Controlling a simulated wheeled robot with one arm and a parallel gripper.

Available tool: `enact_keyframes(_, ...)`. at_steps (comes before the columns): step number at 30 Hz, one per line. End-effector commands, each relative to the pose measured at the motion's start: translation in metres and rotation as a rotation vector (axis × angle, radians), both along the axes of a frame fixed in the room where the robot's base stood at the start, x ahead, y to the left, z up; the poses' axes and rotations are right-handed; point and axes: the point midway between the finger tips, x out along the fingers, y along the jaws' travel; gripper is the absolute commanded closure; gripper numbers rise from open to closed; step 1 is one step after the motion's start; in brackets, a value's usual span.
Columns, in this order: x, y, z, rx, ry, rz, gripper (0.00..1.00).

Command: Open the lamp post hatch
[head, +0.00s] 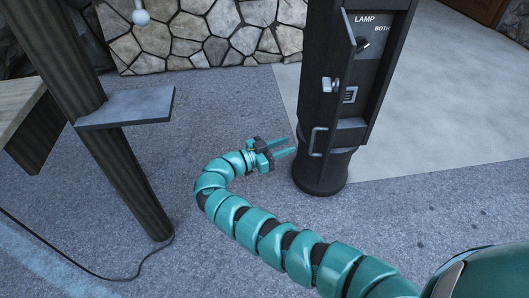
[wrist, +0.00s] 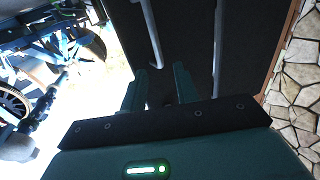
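The dark lamp post (head: 322,178) stands right of centre in the head view. Its hatch (head: 341,65) appears swung out, seen nearly edge-on, with the LAMP and BOTH panel (head: 380,18) showing beside it. A grey bar handle (head: 318,141) and a small metal latch (head: 331,84) are on the hatch side. My gripper (head: 287,147) is open and empty, just left of the handle, its fingers pointing at the post. In the wrist view, the open fingers (wrist: 159,84) face a dark surface, with a grey bar handle (wrist: 150,35) beyond them. Contact is not visible.
A dark wooden post (head: 118,150) with a small grey shelf (head: 126,107) stands at left, near a bench (head: 22,110). A black cable (head: 95,272) lies on the ground. A stone wall (head: 200,35) is behind. The paving right of the lamp post is clear.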

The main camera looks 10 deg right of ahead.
Motion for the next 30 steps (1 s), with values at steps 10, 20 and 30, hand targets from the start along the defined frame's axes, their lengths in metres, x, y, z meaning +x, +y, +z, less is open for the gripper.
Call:
enact_keyframes(10, -0.013, 0.048, 0.0, 0.002, -0.003, 0.002, 0.7)
enact_keyframes(20, -0.018, 0.064, 0.0, 0.0, -0.002, 0.0, 0.7)
enact_keyframes(30, -0.019, 0.065, 0.0, 0.0, -0.001, -0.001, 0.7)
